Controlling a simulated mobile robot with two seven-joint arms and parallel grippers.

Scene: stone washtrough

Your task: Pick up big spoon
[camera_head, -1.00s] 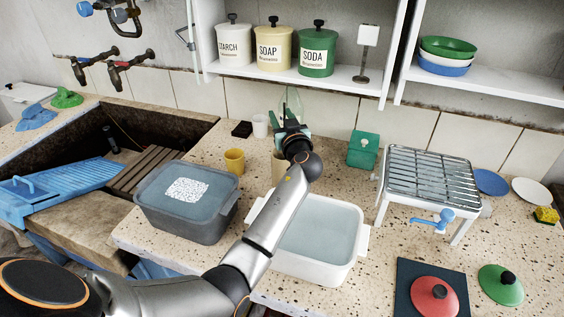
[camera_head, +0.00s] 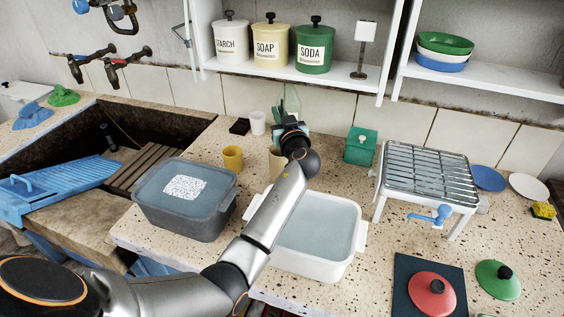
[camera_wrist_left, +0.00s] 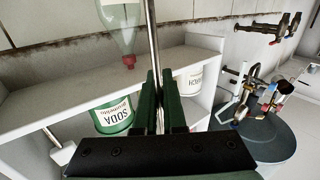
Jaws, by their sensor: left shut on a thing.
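My left gripper (camera_wrist_left: 160,95) has green fingers and is shut on a thin metal rod, which looks like the handle of the big spoon (camera_wrist_left: 150,28). The rod runs up between the fingers and out of the top of the left wrist view. The spoon's bowl is not visible. In the head view, my left gripper (camera_head: 290,128) is over the back of the counter, behind the white basin, in front of the tiled wall. My wrist hides the spoon there. A beige cup (camera_head: 277,160) stands partly hidden behind my arm. My right gripper is not in view.
A white basin (camera_head: 358,225) and a grey tub (camera_head: 185,225) flank my forearm. A clear pale-green object (camera_head: 291,100) shows just behind the gripper. The yellow cup (camera_head: 232,158), white cup (camera_head: 258,122) and green box (camera_head: 361,146) are nearby. The shelf (camera_head: 300,75) is above.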

